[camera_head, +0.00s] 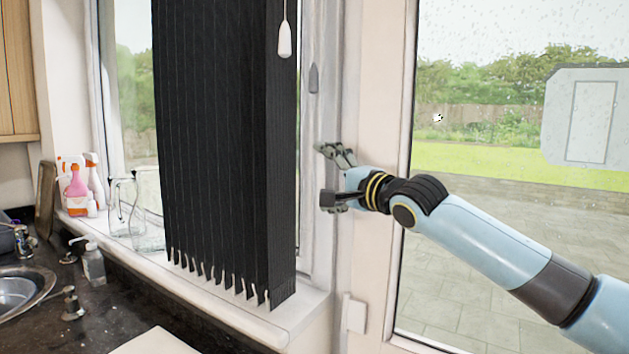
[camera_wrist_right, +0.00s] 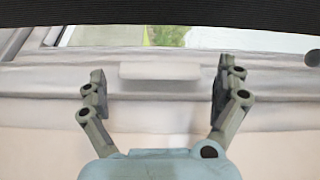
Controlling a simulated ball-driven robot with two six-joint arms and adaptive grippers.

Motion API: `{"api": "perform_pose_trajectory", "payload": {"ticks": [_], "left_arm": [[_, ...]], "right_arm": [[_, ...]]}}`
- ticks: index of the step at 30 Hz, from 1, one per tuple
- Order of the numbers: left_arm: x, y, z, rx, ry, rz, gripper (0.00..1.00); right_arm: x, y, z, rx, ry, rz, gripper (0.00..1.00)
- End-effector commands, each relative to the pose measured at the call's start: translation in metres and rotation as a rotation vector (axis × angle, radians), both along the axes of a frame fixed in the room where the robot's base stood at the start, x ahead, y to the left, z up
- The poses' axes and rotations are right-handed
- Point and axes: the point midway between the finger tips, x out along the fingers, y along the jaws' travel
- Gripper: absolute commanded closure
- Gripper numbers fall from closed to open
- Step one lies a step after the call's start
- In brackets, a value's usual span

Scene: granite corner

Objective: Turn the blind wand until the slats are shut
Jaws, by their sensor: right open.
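The vertical blind (camera_head: 212,140) has black slats bunched side by side in front of the window; its dark edge (camera_wrist_right: 160,12) also crosses the top of the right wrist view. A white pendant (camera_head: 285,40) hangs from a thin line at the blind's upper right, and a grey shape (camera_head: 313,79) shows beside it. I cannot tell which is the wand. My right gripper (camera_head: 323,172) is open, right of the slats and below the pendant. In the right wrist view its fingers (camera_wrist_right: 162,72) are spread, with a pale bar (camera_wrist_right: 160,71) showing between them. My left gripper is out of view.
The window sill (camera_head: 235,312) runs below the blind, with glass jugs (camera_head: 147,210) and spray bottles (camera_head: 78,190) at left. A soap dispenser (camera_head: 92,262) stands by the sink (camera_head: 15,290). The glass door (camera_head: 480,230) is at right.

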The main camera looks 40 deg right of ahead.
Motion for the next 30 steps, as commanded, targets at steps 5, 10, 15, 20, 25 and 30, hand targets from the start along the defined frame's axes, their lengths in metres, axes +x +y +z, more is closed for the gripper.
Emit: {"api": "perform_pose_trajectory", "payload": {"ticks": [5, 10, 15, 20, 25, 30], "left_arm": [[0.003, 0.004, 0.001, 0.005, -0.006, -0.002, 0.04], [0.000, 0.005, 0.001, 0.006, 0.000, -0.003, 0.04], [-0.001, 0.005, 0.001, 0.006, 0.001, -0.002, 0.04], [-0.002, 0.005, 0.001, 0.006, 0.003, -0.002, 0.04], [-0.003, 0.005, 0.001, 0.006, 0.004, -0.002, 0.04], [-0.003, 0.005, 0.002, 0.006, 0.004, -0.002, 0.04]], "right_arm": [[0.016, 0.000, 0.000, 0.020, 0.000, 0.000, 0.00], [0.019, 0.000, -0.001, 0.024, 0.001, 0.001, 0.00], [0.019, 0.000, -0.001, 0.021, 0.002, 0.000, 0.03], [0.019, 0.000, -0.001, 0.021, 0.002, 0.000, 0.24], [0.019, 0.000, -0.001, 0.021, 0.002, -0.001, 0.44], [0.019, 0.000, 0.000, 0.021, 0.001, -0.008, 0.44]]}}
